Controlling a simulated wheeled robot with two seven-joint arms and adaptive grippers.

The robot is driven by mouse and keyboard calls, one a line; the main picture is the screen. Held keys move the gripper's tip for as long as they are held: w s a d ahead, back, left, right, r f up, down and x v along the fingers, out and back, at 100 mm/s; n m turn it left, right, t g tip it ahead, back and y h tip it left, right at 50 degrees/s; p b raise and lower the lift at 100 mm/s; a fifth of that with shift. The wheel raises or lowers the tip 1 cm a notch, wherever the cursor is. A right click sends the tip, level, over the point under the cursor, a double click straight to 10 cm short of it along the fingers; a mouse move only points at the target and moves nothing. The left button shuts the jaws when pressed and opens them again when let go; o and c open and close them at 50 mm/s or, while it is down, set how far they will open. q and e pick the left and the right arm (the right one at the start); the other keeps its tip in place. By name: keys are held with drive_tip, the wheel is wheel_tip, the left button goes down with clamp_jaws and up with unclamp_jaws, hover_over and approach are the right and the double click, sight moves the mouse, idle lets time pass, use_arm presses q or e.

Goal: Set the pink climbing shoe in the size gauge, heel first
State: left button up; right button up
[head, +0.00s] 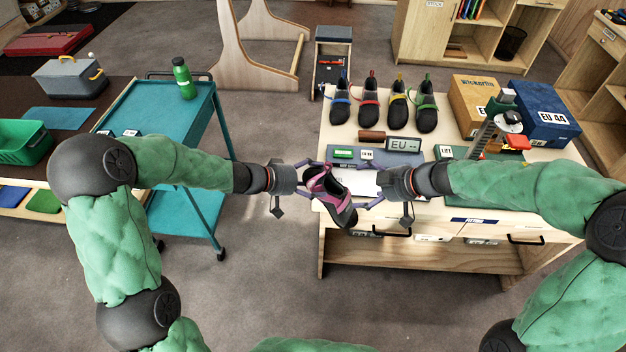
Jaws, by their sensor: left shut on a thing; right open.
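The pink climbing shoe (337,206), pink and dark grey, hangs in the air in front of the table's near edge, tilted, with its dark end down toward the right. My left gripper (312,180) is shut on its left side near the top. My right gripper (366,192) is open just right of the shoe; whether its fingers touch the shoe cannot be told. What looks like the size gauge (376,157), a grey-blue plate with a small "EU" display (403,145), lies on the table behind the shoe. The shoe and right gripper hide part of the area in front of it.
Several dark shoes (398,110) with coloured trim stand at the table's back. A wooden box (472,98), a blue "EU 44" box (543,113) and an upright tool with a scale (486,132) fill the right. A teal cart (158,108) stands left.

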wheel_tip(320, 180, down, 20)
drive_tip(key=s+d+m+h, duration=0.1)
drive_tip(key=s+m+h, duration=0.15)
drive_tip(key=m, duration=0.35)
use_arm(q)
drive_tip(key=shift+w+a+r+n, duration=0.2)
drive_tip(key=shift+a+r+n, duration=0.1)
drive_tip(key=shift+a+r, duration=0.15)
drive_tip(key=s+a+r+n+t+y, duration=0.1)
drive_tip(key=a+r+n+t+y, duration=0.1)
drive_tip(key=a, duration=0.4)
drive_tip(key=s+a+r+n+t+y, duration=0.2)
drive_tip(key=a+n+t+y, duration=0.1)
drive_tip(key=a+n+y, duration=0.2)
drive_tip(key=shift+a+r+n+t, duration=0.15)
drive_tip(key=shift+a+n+t, duration=0.2)
drive_tip(key=shift+n, duration=0.25)
use_arm(e)
drive_tip(key=s+f+m+g+h, duration=0.1)
drive_tip(key=s+f+m, duration=0.4)
drive_tip(key=s, duration=0.5)
drive_tip(key=s+f+m+g, duration=0.3)
drive_tip(key=s+f, duration=0.3)
drive_tip(key=s, duration=0.4)
drive_tip(key=shift+f+m+h, duration=0.35)
drive_tip(key=shift+m, duration=0.55)
